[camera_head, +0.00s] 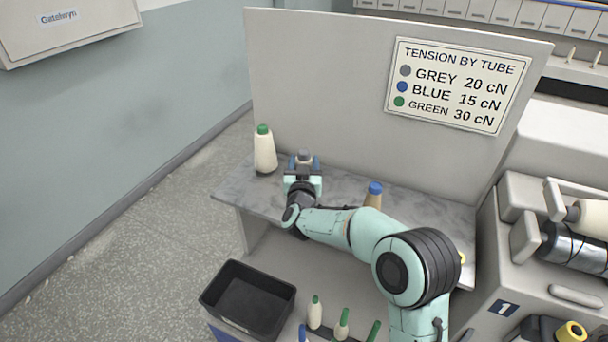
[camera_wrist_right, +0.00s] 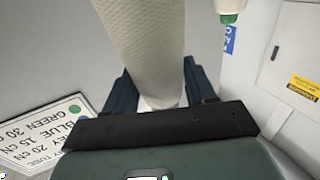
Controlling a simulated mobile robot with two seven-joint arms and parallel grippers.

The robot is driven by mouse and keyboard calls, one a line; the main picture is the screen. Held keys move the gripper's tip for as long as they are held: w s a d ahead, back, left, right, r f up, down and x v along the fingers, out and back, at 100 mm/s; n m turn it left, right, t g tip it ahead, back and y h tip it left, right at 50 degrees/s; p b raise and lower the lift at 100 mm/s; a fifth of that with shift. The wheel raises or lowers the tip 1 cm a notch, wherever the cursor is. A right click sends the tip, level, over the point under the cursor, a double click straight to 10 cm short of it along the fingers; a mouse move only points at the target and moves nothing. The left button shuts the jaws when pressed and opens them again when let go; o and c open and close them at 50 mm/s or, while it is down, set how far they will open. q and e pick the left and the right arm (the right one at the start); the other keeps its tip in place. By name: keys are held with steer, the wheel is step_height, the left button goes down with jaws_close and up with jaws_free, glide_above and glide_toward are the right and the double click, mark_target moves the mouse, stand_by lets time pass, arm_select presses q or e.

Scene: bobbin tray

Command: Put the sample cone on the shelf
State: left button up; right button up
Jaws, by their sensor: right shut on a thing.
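My right gripper (camera_head: 303,164) is over the back of the grey shelf (camera_head: 345,184), shut on a cream cone with a grey tip (camera_head: 304,155). In the right wrist view the cream body of this cone (camera_wrist_right: 148,45) stands between the two dark blue fingers (camera_wrist_right: 160,95). The gripper and arm hide most of it in the head view, so I cannot tell whether it touches the shelf. A cream cone with a green tip (camera_head: 265,152) stands upright on the shelf just left of the gripper. A blue-tipped cone (camera_head: 374,196) stands to the right, partly behind my arm.
A tension sign (camera_head: 458,85) hangs on the panel behind the shelf. A black bin (camera_head: 247,297) is below, with several green-tipped cones (camera_head: 315,313) beside it. A machine (camera_head: 540,235) stands at the right. Shelf room shows between the gripper and the blue-tipped cone.

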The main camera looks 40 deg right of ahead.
steer(key=shift+f, duration=1.7)
steer(key=o, duration=1.4)
steer(key=shift+c, duration=0.2)
steer(key=b+v, duration=0.1)
steer(key=v, duration=1.1)
steer(key=shift+a, duration=0.1)
